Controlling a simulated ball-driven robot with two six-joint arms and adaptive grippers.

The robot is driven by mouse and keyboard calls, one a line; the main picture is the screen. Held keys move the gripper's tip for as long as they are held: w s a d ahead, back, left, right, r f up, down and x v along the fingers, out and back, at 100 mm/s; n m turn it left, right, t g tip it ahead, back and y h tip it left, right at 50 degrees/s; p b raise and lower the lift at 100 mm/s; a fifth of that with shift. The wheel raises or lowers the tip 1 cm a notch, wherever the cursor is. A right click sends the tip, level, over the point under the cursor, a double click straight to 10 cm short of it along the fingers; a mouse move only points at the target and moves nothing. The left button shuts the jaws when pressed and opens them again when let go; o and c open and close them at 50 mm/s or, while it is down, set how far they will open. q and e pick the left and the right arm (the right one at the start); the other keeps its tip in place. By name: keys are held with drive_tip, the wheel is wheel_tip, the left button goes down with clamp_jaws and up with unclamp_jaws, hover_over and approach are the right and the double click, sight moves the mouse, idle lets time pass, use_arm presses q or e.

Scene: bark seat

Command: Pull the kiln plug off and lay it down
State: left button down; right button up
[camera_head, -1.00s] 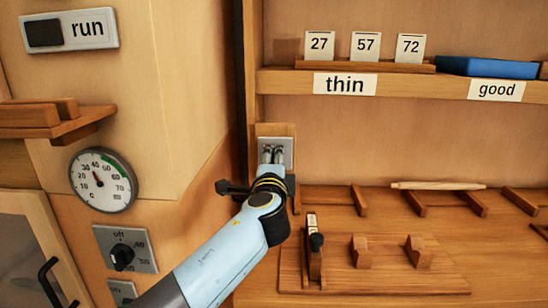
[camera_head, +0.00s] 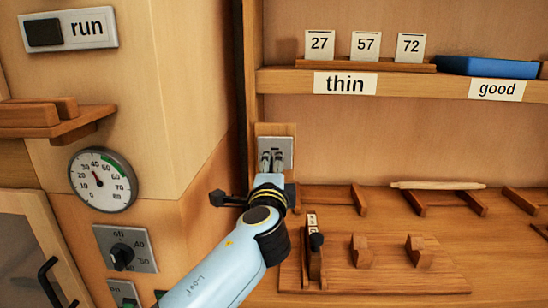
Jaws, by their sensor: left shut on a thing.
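My left gripper (camera_head: 272,163) comes up from below, in front of a grey socket plate (camera_head: 284,145) on a wooden block at the back left corner of the bench. Its two fingers are shut on the kiln plug, which is small and mostly hidden between the fingertips. I cannot tell whether the plug is still in the socket or just clear of it. My right gripper is not in view.
A wooden stand (camera_head: 313,252) with a black knob is on the bench right of my arm, beside several wooden rests. A pale rod (camera_head: 438,185) lies behind. A dial (camera_head: 102,180) and switch panel (camera_head: 126,249) are at left.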

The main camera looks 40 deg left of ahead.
use_arm(q)
drive_tip(key=shift+s+d, duration=0.15)
drive_tip(key=shift+s, duration=0.1)
idle(0.5)
